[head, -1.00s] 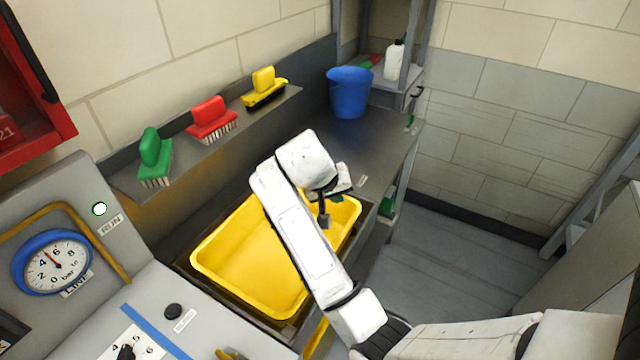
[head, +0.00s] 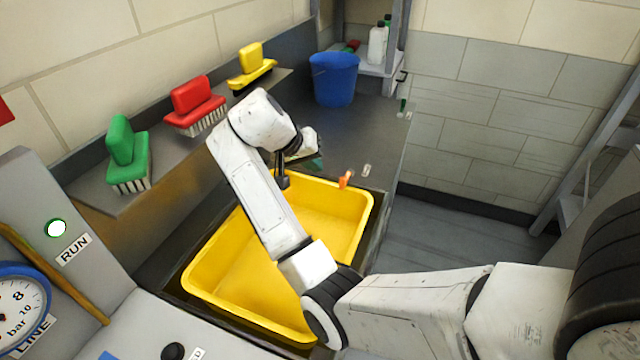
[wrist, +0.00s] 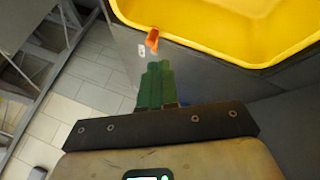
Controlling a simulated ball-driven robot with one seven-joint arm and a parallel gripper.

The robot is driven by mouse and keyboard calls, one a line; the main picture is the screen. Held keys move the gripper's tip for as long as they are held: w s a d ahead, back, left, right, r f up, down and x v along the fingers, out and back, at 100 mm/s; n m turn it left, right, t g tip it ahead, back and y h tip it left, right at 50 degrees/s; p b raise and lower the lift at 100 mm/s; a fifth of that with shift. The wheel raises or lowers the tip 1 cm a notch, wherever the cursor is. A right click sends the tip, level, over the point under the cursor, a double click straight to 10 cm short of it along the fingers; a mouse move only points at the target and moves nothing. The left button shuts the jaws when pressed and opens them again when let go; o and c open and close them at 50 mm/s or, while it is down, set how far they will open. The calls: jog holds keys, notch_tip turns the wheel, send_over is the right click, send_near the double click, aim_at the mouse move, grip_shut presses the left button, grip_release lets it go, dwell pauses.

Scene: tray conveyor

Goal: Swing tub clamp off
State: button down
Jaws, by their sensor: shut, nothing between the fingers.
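The yellow tub (head: 362,222) sits in the recess of the dark counter; its rim also shows in the wrist view (wrist: 200,45). A small orange clamp (head: 346,179) is at the tub's far right corner, by the rim. In the wrist view the orange clamp (wrist: 152,39) stands just beyond my fingertips, with a visible gap. My gripper (wrist: 158,66) has green fingers, shut together and empty. In the head view my gripper (head: 317,163) is mostly hidden behind my wrist, left of the clamp and above the counter. My arm hides part of the tub.
A blue bucket (head: 334,80) stands on the counter behind. Green (head: 128,155), red (head: 196,105) and yellow (head: 251,68) brushes rest on the shelf at left. A control panel (head: 75,215) with a gauge is at front left. The floor (head: 440,235) at right looks clear.

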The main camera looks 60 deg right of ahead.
jog(key=shift+w, duration=0.1)
jog(key=shift+f, duration=0.1)
jog(key=p+x, duration=0.1)
jog(key=x, duration=0.9)
jog(key=shift+d, duration=0.1)
dwell(0.4)
